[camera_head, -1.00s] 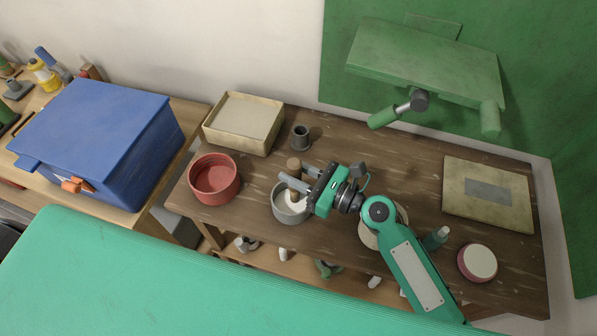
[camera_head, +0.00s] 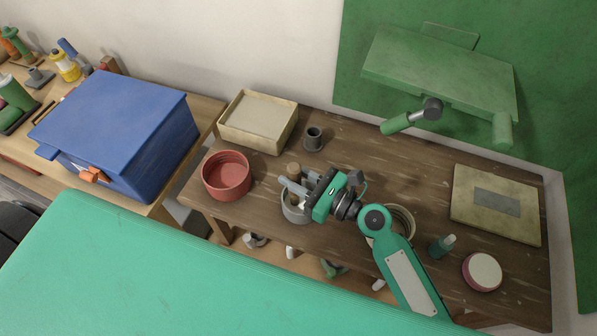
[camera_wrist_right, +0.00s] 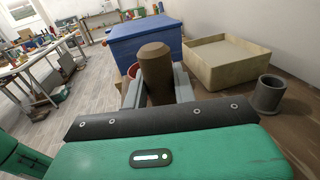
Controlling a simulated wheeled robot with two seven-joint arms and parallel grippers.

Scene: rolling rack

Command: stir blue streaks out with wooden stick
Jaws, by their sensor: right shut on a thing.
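The brown wooden stick (camera_head: 293,170) stands close to upright in the grey bowl (camera_head: 292,216) on the dark wooden table. My right gripper (camera_head: 298,186) is shut on the stick near its top, above the bowl. In the right wrist view the stick (camera_wrist_right: 156,72) stands between the two grey fingers. The stick's lower end and most of the bowl's inside are hidden by the gripper, so I cannot see any blue streaks. My left gripper is not in view.
A red bowl (camera_head: 227,177) stands left of the grey bowl. Behind are a cream box (camera_head: 258,121) and a small dark cup (camera_head: 314,138). A bottle (camera_head: 440,247), a round pink-and-white tub (camera_head: 482,272) and a flat beige panel (camera_head: 495,204) lie right. A blue chest (camera_head: 115,130) sits far left.

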